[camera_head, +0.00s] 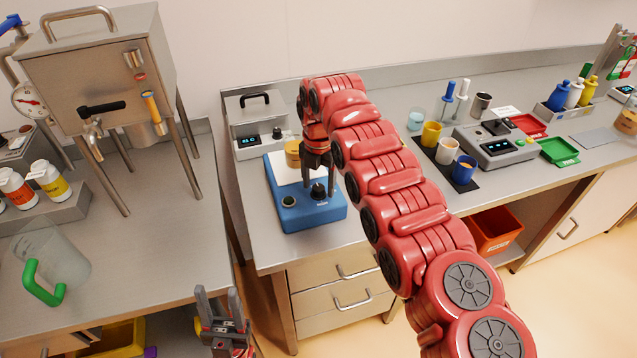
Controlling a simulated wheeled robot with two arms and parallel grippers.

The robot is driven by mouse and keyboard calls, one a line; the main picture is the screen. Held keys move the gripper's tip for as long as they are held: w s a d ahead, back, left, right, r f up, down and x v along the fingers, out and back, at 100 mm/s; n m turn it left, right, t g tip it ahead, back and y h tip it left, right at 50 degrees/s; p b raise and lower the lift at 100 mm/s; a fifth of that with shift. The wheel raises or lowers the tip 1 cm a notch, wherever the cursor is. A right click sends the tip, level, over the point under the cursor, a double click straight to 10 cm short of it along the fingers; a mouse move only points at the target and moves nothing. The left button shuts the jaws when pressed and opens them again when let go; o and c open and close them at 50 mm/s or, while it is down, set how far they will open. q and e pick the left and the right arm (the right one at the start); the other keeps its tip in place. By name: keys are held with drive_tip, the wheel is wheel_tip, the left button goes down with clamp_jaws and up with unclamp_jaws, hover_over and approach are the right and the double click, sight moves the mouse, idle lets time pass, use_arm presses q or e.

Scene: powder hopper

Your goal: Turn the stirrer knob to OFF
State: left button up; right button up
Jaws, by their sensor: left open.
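The blue stirrer (306,217) stands on the middle bench, with a white top plate (290,173). Its front has two dark knobs: a left one (288,202) and a right one (319,191). My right gripper (319,187) points down at the right knob, with its fingers on either side of it. I cannot tell whether the fingers touch it. The knob's marking and setting are too small to read. My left gripper (220,304) is open and empty at the bottom, in front of the left bench and well away from the stirrer.
An amber-coloured jar (292,153) stands at the stirrer's plate. A grey device with a black handle (257,125) is behind. My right arm crosses the bench. A steel hopper (100,75) and a clear jug (62,262) are on the left bench; cups and a scale (497,147) are right.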

sight(317, 187)
drive_tip(key=shift+r, duration=0.1)
drive_tip(key=shift+a+r, duration=0.1)
drive_tip(key=shift+r, duration=0.2)
wheel_tip(317, 187, up, 5)
drive_tip(key=shift+a+r+p, duration=0.1)
drive_tip(key=shift+r+p, duration=0.1)
drive_tip(key=shift+p, duration=0.6)
wheel_tip(317, 187, up, 11)
drive_tip(key=p, duration=1.1)
drive_tip(key=shift+d, duration=0.2)
